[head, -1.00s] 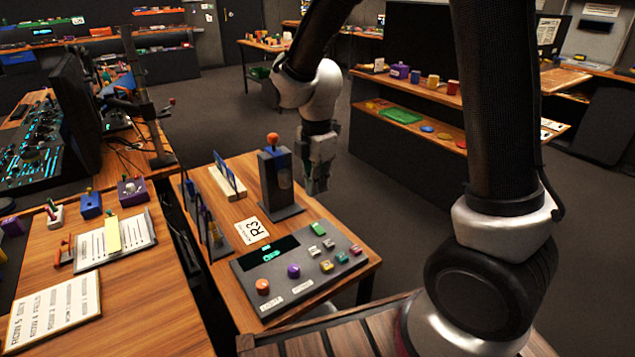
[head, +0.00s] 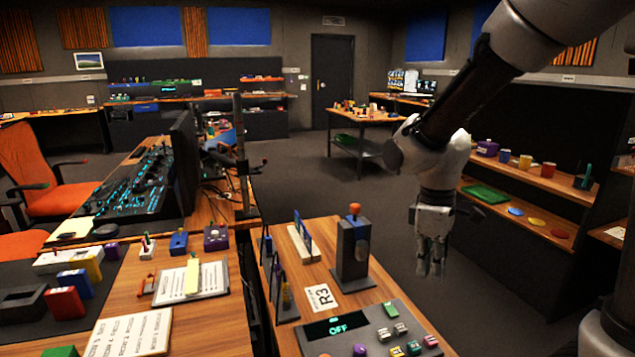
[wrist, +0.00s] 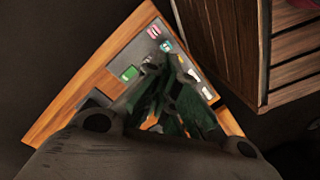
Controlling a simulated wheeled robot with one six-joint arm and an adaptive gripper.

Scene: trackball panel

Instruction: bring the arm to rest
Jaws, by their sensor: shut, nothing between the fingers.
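My gripper (head: 431,268) hangs pointing down at the end of my arm, right of the small wooden table (head: 290,237). Its fingers are together with nothing between them. In the head view it is apart from the dark upright stand with an orange ball on top (head: 354,250). The trackball panel (head: 375,318) lies on the table's near part, and its display reads OFF; its lower edge is cut off by the frame. In the wrist view my gripper fingers (wrist: 175,108) cover part of the table and panel.
Left is a desk with a clipboard (head: 190,281), coloured blocks and a printed sheet (head: 130,333). A shelf unit with cups (head: 525,162) and coloured discs stands at the right. The dark floor (head: 310,185) behind the table is open.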

